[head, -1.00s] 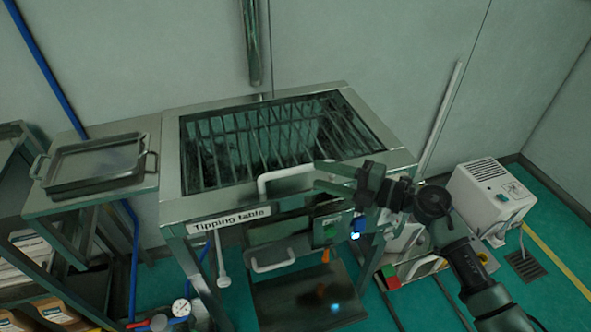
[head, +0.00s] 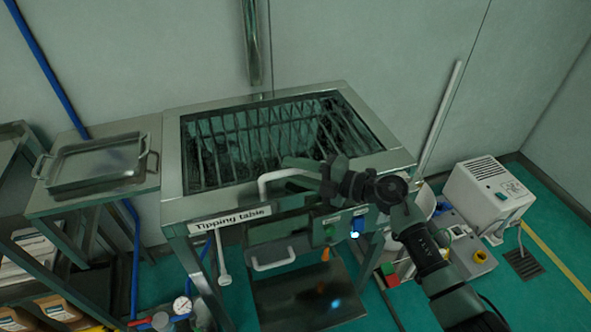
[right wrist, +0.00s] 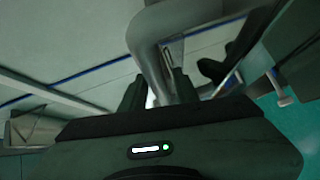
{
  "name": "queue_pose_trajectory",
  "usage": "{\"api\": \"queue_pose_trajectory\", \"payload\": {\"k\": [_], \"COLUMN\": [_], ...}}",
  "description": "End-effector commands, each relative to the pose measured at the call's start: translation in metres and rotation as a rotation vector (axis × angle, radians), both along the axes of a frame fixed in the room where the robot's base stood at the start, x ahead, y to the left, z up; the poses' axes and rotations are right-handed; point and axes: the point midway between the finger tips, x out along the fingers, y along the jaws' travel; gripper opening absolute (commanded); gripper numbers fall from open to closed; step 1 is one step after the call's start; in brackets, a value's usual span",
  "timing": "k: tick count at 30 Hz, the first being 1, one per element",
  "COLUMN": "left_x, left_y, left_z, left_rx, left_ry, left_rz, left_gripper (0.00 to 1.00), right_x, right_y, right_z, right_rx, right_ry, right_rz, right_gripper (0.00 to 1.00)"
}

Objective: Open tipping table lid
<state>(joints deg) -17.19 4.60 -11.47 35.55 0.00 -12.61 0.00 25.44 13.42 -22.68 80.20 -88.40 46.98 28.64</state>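The tipping table (head: 172,160) is a steel box on legs, with a label on its front edge. Its barred top (head: 235,150) lies flat and level in the frame. A pale bent-tube handle (head: 264,186) sits at the front edge. My right gripper (head: 297,172) is at the handle's right part, its fingers spread on either side of the tube. In the right wrist view the grey handle (right wrist: 150,45) curves down between the two fingers (right wrist: 157,92). Firm contact cannot be made out. My left gripper is not in view.
A steel tray (head: 95,165) stands on a side table at the left. A second, lower handle (head: 273,262) is on the table's front. A white box unit (head: 490,190) stands on the floor at the right. A wall is close behind the table.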

Motion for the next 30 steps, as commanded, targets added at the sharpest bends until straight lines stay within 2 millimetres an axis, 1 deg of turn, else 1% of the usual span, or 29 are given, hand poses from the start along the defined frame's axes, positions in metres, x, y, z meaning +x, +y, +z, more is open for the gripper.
{"api": "queue_pose_trajectory", "payload": {"k": [1, 2, 3, 30], "left_x": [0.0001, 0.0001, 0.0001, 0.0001], "left_y": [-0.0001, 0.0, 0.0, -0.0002], "left_z": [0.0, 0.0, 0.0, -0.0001], "left_rx": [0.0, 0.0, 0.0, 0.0], "left_ry": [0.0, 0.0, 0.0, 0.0], "left_rz": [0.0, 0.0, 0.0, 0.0], "left_gripper": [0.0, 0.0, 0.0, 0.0], "right_x": [-0.0001, -0.0002, -0.0002, -0.0004], "right_y": [-0.0002, -0.0003, -0.0003, -0.0006], "right_z": [-0.0001, -0.0001, -0.0002, -0.0008], "right_rx": [0.0, 0.0, 0.0, 0.0], "right_ry": [0.0, 0.0, 0.0, 0.002], "right_rz": [0.0, 0.0, 0.0, 0.0], "right_gripper": [0.13, 0.04, 0.0, 0.0]}}
